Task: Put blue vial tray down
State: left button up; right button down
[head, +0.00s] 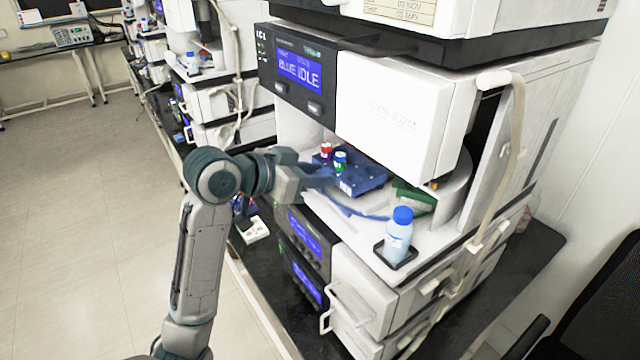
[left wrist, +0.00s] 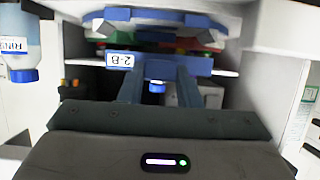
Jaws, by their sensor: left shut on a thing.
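The blue vial tray (head: 362,179) is in the head view, inside the open bay of the white column stack machine. Two vials stand in it, one with a red cap (head: 326,149) and one with a blue cap (head: 340,157). My left gripper (head: 328,178) reaches in from the left and is shut on the tray's near edge. In the left wrist view the tray (left wrist: 190,66) shows between and beyond the fingers, with a white label reading 2-B. Whether the tray's underside touches the surface below cannot be told. My right gripper is not in view.
A green tray (head: 413,196) sits right of the blue one. A blue-capped bottle (head: 399,235) stands in a black holder at the bay's front right. The machine's screen (head: 300,70) reads BLUE IDLE, and its white front panel (head: 392,118) hangs above the bay.

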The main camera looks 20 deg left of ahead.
pick_arm(q)
jog(key=shift+d, duration=0.5)
jog(key=shift+f, duration=0.2)
notch_tip(320, 180, down, 3)
jog(key=shift+r+p, duration=0.15)
jog(key=shift+p, duration=0.7)
jog(key=shift+a+f, duration=0.1)
jog(key=shift+f, duration=0.1)
jog(key=o, duration=1)
jog(key=shift+f, duration=0.15)
